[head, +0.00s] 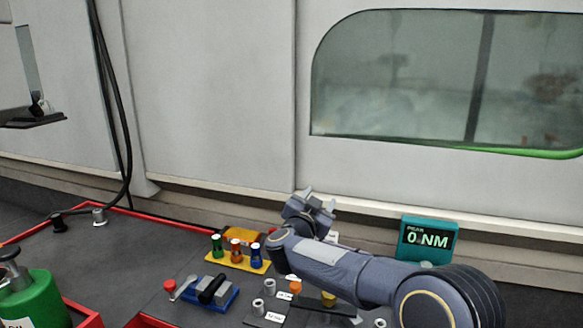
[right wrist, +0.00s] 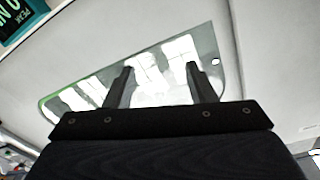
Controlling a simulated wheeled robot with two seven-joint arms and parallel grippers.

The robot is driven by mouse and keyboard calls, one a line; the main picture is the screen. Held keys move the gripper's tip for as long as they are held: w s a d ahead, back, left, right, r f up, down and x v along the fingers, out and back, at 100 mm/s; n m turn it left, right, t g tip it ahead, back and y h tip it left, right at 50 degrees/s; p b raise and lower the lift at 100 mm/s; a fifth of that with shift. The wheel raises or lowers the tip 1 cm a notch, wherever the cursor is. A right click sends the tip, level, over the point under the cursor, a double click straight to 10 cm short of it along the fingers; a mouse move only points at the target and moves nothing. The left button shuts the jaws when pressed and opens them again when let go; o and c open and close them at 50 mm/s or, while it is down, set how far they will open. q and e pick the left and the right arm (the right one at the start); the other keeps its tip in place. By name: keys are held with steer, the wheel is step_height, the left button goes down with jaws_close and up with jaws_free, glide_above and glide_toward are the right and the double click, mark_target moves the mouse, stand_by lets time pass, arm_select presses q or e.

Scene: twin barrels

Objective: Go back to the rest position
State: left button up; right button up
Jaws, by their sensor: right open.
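My right gripper (head: 318,200) is raised above the back of the bench in the head view, its arm coming in from the lower right. In the right wrist view its two fingers (right wrist: 160,84) stand apart with nothing between them, pointing toward the wall window. The gripper is open and empty. It is apart from the things on the bench, and the arm hides part of the bench behind it. My left gripper does not show in either view.
A teal display (head: 427,240) reading "0 NM" stands right of the gripper. A yellow rack (head: 236,262) with green, orange and blue pieces stands left of it. A blue block (head: 212,297) with a black handle lies in front. A green barrel (head: 36,303) stands lower left.

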steer(key=s+d+r+n+t+y+p, duration=0.1)
steer(key=s+d+r+n+y+p, duration=0.2)
steer(key=d+r+y, duration=0.4)
steer(key=s+d+r+n+g+y, duration=0.2)
steer(key=s+n+y, duration=0.15)
steer(key=s, duration=0.75)
steer(key=s+d+f+g+p, duration=0.1)
steer(key=s+f+g, duration=0.2)
steer(key=s, duration=0.8)
steer(key=s+d+f+g+p, duration=0.2)
steer(key=s+f+g, duration=0.2)
steer(key=s+f, duration=0.4)
steer(key=s+d+f+g+p, duration=0.1)
steer(key=s+f, duration=0.4)
steer(key=s, duration=0.9)
steer(key=d+g, duration=0.1)
steer(key=g, duration=0.1)
steer(key=shift+f+g+p, duration=0.3)
steer(key=shift+p, duration=0.1)
steer(key=shift+o, duration=0.5)
steer(key=shift+r, duration=0.15)
